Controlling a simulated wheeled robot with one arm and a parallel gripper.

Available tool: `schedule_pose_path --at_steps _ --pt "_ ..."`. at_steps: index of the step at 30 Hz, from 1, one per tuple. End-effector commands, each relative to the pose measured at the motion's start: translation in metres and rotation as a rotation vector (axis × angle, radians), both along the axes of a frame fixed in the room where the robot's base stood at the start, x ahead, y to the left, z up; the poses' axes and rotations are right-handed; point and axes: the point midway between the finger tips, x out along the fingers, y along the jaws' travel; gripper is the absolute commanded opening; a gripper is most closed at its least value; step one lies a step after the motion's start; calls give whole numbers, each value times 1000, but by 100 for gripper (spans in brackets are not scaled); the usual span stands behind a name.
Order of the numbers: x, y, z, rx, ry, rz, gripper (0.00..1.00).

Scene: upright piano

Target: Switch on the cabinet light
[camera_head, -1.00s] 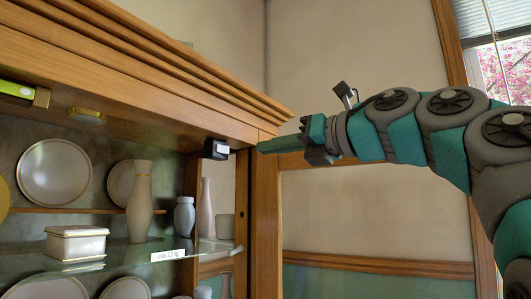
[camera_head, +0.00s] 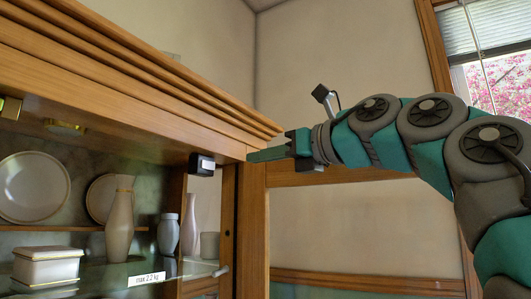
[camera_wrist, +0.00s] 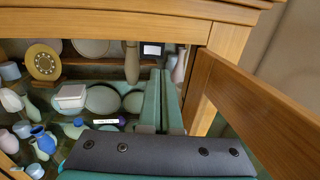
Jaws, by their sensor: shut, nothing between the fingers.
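A small black box with a pale face (camera_head: 202,164), which looks like a switch, is fixed under the cabinet's top rail near its right front corner. It also shows in the wrist view (camera_wrist: 151,49), just beyond and left of the fingertips. A round brass fitting (camera_head: 65,127), possibly the light, sits on the underside of the cabinet top. My gripper (camera_head: 251,156) is shut and empty, its teal fingers pointing left at the cabinet's corner. In the head view it is right of the black box, with a gap between. The shut fingers also show in the wrist view (camera_wrist: 161,74).
The wooden cabinet (camera_head: 150,100) is open-fronted here. Its glass shelf holds a tall vase (camera_head: 120,222), a lidded box (camera_head: 48,265) and other crockery. Plates (camera_head: 34,187) stand behind. A wooden door frame (camera_wrist: 265,105) is close on the gripper's right. The wall side is free.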

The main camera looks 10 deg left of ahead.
Motion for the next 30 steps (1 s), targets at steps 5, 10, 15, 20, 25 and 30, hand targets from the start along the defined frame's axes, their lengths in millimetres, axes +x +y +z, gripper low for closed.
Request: schedule_pose_path --at_steps 5,10,15,20,25,30 --pt "19 32 2 0 0 3 0" --pt "35 59 2 0 2 4 0" --pt "48 78 1 1 1 2 0" --pt "52 87 1 -1 -1 1 0" --pt "53 88 0 0 0 0 0" --pt "53 88 0 0 0 0 0"
